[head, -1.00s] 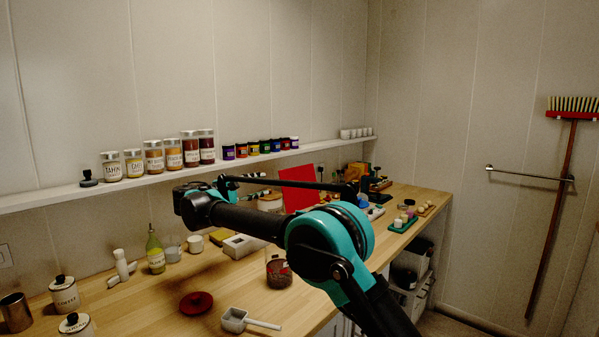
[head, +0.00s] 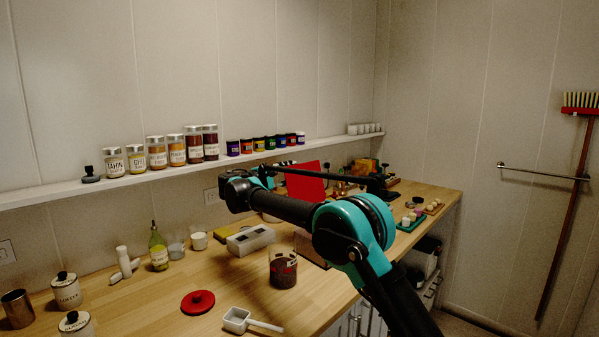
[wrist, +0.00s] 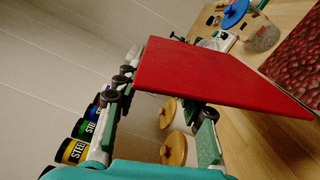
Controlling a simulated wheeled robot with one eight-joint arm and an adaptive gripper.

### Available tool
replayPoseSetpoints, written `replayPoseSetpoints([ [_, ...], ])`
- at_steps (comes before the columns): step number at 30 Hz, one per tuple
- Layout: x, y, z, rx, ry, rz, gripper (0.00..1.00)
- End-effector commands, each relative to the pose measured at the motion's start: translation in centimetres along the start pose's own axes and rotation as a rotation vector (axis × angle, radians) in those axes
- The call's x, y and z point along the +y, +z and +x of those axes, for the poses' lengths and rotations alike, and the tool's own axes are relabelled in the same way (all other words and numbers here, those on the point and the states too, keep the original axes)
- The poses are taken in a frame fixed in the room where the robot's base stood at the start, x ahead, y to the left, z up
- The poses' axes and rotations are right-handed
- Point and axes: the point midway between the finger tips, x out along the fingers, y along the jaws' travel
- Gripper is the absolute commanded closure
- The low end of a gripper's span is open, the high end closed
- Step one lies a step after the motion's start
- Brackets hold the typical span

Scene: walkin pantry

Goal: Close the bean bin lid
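The bean bin's red lid (head: 304,184) stands raised and tilted in the head view, behind my arm. In the wrist view the lid (wrist: 205,75) is a large red panel across the middle, close to my gripper. A surface of dark red beans (wrist: 297,62) shows at the right edge. The bin's body (head: 311,249) is mostly hidden behind my arm in the head view. My gripper (wrist: 160,105) is open, its green-padded fingers apart. The lid overlaps the right finger's tip in the picture; I cannot tell whether they touch.
A jar of dark contents (head: 283,269), a red round lid (head: 198,302) and a white scoop (head: 237,319) lie on the near counter. A grey-white box (head: 250,240) sits left of my arm. Spice jars (head: 192,145) line the wall shelf. A blue-lidded jar (wrist: 262,35) is beyond the lid.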

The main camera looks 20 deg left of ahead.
Motion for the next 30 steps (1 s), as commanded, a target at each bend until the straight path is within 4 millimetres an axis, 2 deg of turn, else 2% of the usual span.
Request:
replayPoseSetpoints([
  [3, 0.0, 0.0, 2.1, -0.001, 0.000, 0.000, 0.60],
  [9, 0.0, 0.0, 3.9, 0.001, 0.000, 0.000, 0.60],
  [20, 0.0, 0.0, 4.4, 0.001, 0.000, 0.000, 0.60],
  [30, 0.0, 0.0, 4.4, 0.001, 0.000, 0.000, 1.00],
])
